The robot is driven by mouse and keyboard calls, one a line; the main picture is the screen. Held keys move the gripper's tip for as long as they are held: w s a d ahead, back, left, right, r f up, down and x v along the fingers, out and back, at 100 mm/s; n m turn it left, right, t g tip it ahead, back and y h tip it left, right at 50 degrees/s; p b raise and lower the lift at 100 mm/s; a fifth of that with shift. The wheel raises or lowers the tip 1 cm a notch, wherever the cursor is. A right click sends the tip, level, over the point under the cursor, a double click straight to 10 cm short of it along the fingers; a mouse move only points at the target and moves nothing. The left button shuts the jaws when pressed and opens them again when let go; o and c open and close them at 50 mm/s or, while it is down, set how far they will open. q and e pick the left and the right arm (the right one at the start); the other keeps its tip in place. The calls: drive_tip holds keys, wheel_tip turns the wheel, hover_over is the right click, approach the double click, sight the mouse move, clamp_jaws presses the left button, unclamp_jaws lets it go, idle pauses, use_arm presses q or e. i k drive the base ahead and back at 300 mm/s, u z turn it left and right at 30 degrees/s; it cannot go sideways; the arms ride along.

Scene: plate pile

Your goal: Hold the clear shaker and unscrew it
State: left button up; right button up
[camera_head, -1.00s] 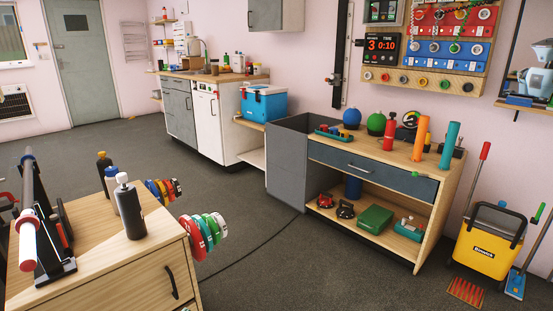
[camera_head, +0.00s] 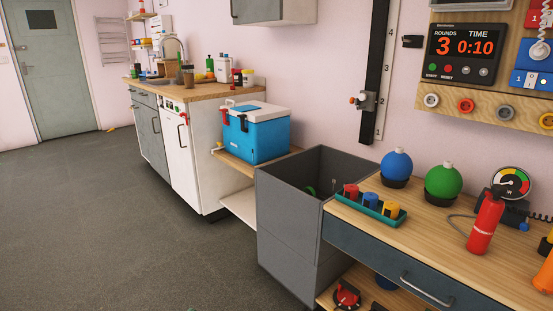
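I cannot pick out a clear shaker for certain in the head view. Several small bottles and jars stand on the far kitchen counter, among them a dark jar (camera_head: 187,75), a green bottle (camera_head: 209,66) and a white container (camera_head: 224,69). They are too small to tell whether one is the shaker. Neither of my grippers shows.
A blue cooler (camera_head: 265,136) sits on a low shelf beside an open grey bin (camera_head: 285,215). The wooden workbench (camera_head: 425,230) at right holds a teal tray (camera_head: 357,206), blue (camera_head: 396,166) and green balls (camera_head: 443,182), and a red extinguisher (camera_head: 485,224). Grey floor (camera_head: 90,220) at left is clear.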

sight(188, 77)
drive_tip(key=i, duration=1.2)
drive_tip(key=u, duration=1.85)
drive_tip(key=i, duration=1.5)
drive_tip(key=z, duration=1.3)
